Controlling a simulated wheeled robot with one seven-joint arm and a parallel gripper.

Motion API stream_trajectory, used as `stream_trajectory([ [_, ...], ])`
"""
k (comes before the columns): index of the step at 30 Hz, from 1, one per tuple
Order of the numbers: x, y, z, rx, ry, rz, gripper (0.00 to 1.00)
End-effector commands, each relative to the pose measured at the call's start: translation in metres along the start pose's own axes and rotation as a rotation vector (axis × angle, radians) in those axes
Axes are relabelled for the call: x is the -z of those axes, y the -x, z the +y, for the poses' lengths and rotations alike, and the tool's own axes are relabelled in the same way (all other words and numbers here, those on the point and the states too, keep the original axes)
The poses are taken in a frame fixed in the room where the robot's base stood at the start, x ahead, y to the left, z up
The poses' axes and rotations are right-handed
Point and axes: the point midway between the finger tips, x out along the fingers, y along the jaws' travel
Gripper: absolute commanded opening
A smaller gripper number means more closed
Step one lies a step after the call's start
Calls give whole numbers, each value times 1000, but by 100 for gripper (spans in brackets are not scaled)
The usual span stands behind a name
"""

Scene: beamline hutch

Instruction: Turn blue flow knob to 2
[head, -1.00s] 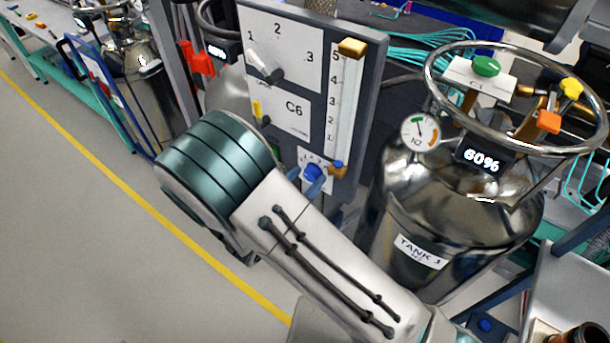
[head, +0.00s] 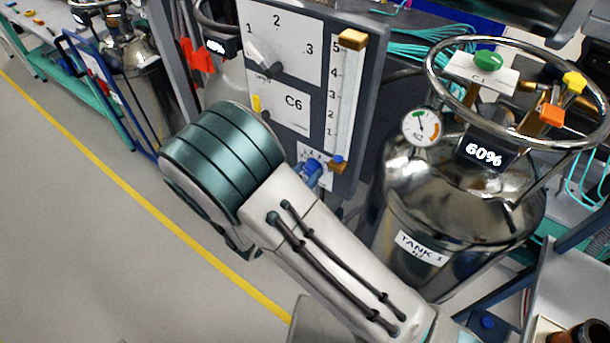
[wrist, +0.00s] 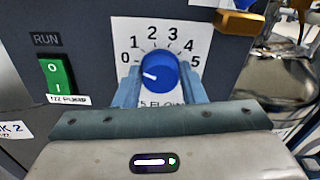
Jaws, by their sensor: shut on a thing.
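The blue flow knob (wrist: 158,70) sits on a white dial plate (wrist: 178,31) marked 0 to 5 in the wrist view. Its white pointer mark points left, close to the 0 side. My gripper (wrist: 161,82) has its blue fingers on the left and right of the knob and is shut on it. The fingers cover the lower sides of the plate and part of its label. In the head view, the knob area (head: 310,172) low on the C6 panel (head: 294,103) is mostly hidden behind my arm.
A green RUN rocker switch (wrist: 57,74) is left of the dial. A brass-coloured slider part (wrist: 240,21) is close at upper right. The panel also carries a grey 1-2-3 selector (head: 266,62). TANK 1 (head: 450,215), with a gauge and 60% display, stands to the right.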

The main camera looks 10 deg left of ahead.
Motion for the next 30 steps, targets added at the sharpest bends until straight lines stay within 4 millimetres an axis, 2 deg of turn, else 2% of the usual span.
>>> stream_trajectory([
  [21, 6, 0, -1, -2, -639, -2, 14],
  [30, 5, 0, -2, -3, -836, -1, 14],
])
